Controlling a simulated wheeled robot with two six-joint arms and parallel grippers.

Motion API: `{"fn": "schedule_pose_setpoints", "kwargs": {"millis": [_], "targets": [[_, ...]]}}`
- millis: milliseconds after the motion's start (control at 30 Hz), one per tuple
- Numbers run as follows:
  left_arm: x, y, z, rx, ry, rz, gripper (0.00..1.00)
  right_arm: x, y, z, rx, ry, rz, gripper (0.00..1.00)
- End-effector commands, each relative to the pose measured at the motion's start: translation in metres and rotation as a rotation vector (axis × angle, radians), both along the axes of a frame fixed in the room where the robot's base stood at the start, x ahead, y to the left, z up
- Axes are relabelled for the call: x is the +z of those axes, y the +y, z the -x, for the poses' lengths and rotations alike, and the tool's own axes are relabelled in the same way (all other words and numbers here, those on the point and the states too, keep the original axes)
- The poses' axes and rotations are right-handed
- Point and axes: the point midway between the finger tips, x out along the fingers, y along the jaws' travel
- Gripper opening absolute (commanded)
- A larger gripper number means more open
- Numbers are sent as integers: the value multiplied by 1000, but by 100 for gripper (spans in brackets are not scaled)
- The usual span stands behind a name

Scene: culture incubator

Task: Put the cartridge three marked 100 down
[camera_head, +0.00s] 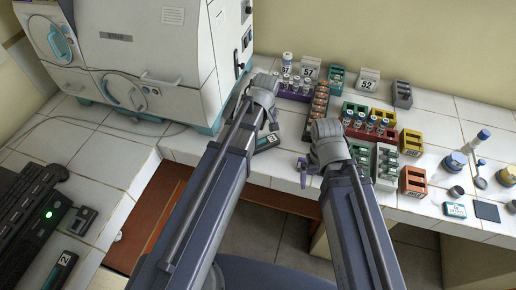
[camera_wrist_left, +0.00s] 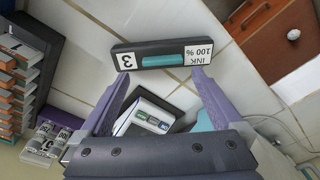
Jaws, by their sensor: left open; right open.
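The cartridge three (camera_head: 266,143) is a dark flat block lying on the white tiled counter near its front edge, in the head view. In the left wrist view the cartridge (camera_wrist_left: 160,59) shows a teal strip and white labels reading 3 and INK 100 %. My left gripper (camera_wrist_left: 165,76) is open, with the cartridge just past its purple fingertips; nothing is held. In the head view my left gripper (camera_head: 268,115) is above and behind the cartridge, partly hidden by its own arm. My right gripper (camera_head: 305,172) is open and empty at the counter's front edge, right of the cartridge.
A large white machine (camera_head: 150,60) stands at the back left. Several vial racks (camera_head: 371,133) and coloured boxes fill the counter at right. A cartridge marked 2 (camera_head: 62,265) and a black unit with a green light (camera_head: 35,215) are at lower left. Tiles left of cartridge three are bare.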

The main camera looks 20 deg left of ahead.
Motion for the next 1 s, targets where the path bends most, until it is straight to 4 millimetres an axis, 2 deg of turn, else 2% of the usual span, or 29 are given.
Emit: {"fn": "schedule_pose_setpoints", "kwargs": {"millis": [167, 533, 833, 867, 1000], "targets": [[-7, 1, 0, 0, 0, 0, 100, -7, 0, 0, 0, 0, 0, 100], [-50, 6, -1, 0, 0, 0, 100, -50, 0, 0, 0, 0, 0, 100], [-50, 7, -1, 0, 0, 0, 100, -50, 0, 0, 0, 0, 0, 100], [-50, 7, -1, 0, 0, 0, 99, -50, 0, 0, 0, 0, 0, 100], [-50, 7, -1, 0, 0, 0, 83, -50, 0, 0, 0, 0, 0, 100]]}}
